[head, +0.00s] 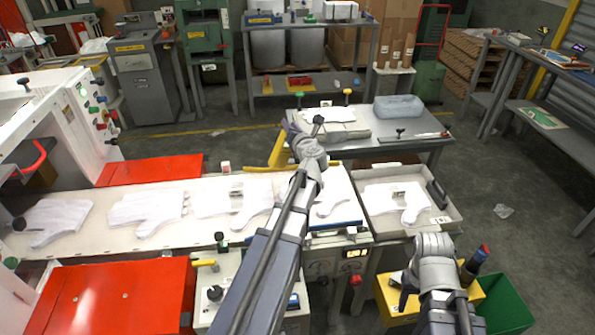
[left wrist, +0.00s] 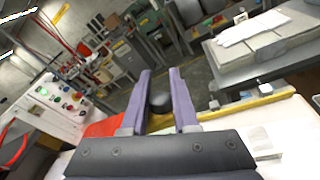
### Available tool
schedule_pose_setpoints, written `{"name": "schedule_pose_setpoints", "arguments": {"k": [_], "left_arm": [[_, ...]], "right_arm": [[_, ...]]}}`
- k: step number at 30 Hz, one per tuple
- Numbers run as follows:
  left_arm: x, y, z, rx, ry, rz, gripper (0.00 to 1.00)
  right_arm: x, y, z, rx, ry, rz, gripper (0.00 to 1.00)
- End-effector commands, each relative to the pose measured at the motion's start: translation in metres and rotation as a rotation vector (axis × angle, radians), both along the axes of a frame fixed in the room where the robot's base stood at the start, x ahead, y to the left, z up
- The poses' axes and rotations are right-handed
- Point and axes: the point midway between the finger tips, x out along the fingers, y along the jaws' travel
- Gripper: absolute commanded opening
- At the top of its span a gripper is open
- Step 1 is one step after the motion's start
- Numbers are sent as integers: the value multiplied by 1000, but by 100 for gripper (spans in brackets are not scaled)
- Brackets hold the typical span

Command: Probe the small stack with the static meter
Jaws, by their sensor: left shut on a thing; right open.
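My left gripper (head: 314,140) is raised over the far edge of the white belt, near the back table. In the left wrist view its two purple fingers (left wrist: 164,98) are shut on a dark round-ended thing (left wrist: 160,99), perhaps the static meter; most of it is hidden. A few white film gloves lie in a shallow tray (head: 452,214) as a low stack (head: 408,202), with a small tag on top. Another white glove shape (head: 335,200) lies on a blue-edged pad left of the tray. My right gripper (head: 404,289) is low at the yellow caddy, partly hidden.
The white belt (head: 110,232) carries several flat gloves. A grey back table (head: 405,150) holds a flat pile and a grey bundle (head: 398,107). A yellow caddy (head: 388,312) and green bin (head: 508,308) stand at front right. Red covers (head: 110,295) are at front left.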

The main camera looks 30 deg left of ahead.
Motion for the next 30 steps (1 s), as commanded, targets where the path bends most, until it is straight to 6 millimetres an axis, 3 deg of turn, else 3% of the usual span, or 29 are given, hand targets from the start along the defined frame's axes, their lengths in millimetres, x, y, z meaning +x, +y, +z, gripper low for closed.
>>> {"name": "schedule_pose_setpoints", "arguments": {"k": [1,3,18,24,30], "left_arm": [[0,0,-19,42,74,-17,0],[0,-1,-33,110,186,-44,0],[1,-11,-126,685,910,-280,0],[2,-15,-143,820,1008,-353,0],[3,-16,-145,857,1029,-374,0]], "right_arm": [[0,0,-14,0,0,0,50],[0,0,-23,0,0,0,50],[0,0,-92,0,0,1,50],[0,0,-108,0,0,1,50],[0,0,-110,0,0,1,50]]}}
